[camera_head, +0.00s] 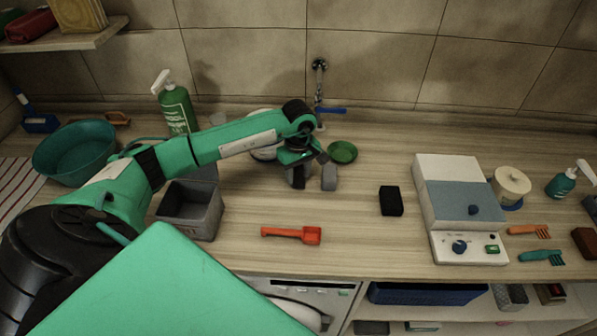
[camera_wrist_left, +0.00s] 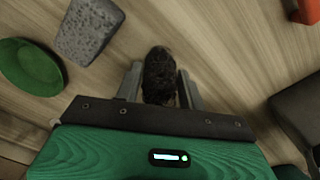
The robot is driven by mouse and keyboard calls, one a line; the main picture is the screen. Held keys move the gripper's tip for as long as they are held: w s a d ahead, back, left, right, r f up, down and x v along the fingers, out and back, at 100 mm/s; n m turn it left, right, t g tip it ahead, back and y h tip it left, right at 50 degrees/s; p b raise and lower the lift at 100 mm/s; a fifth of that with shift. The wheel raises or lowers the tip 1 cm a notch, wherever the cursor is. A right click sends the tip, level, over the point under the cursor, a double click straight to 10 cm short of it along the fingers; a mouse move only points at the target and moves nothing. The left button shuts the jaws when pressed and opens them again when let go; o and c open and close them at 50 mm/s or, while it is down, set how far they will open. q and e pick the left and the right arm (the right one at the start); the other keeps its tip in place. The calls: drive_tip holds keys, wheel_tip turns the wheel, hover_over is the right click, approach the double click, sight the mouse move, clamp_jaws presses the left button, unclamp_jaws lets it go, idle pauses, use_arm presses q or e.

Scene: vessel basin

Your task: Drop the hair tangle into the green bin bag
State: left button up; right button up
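The hair tangle (camera_wrist_left: 160,76) is a dark brown, fuzzy lump between the two grey fingers of my left gripper (camera_wrist_left: 161,82) in the left wrist view. The fingers stand close on both sides of it; whether they press on it is unclear. In the head view my left gripper (camera_head: 299,172) is low over the middle of the counter, and the tangle cannot be made out there. I see no green bin bag that I can name for sure. My right gripper is not in view.
A grey sponge (camera_head: 329,177) and a green dish (camera_head: 343,152) lie beside my left gripper. An open grey bin (camera_head: 206,222) stands left, an orange scoop (camera_head: 296,235) in front. A black block (camera_head: 391,201) and a white-and-blue device (camera_head: 462,205) are right. Bare counter lies between.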

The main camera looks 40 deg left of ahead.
use_arm(q)
drive_tip(key=shift+o, duration=0.7)
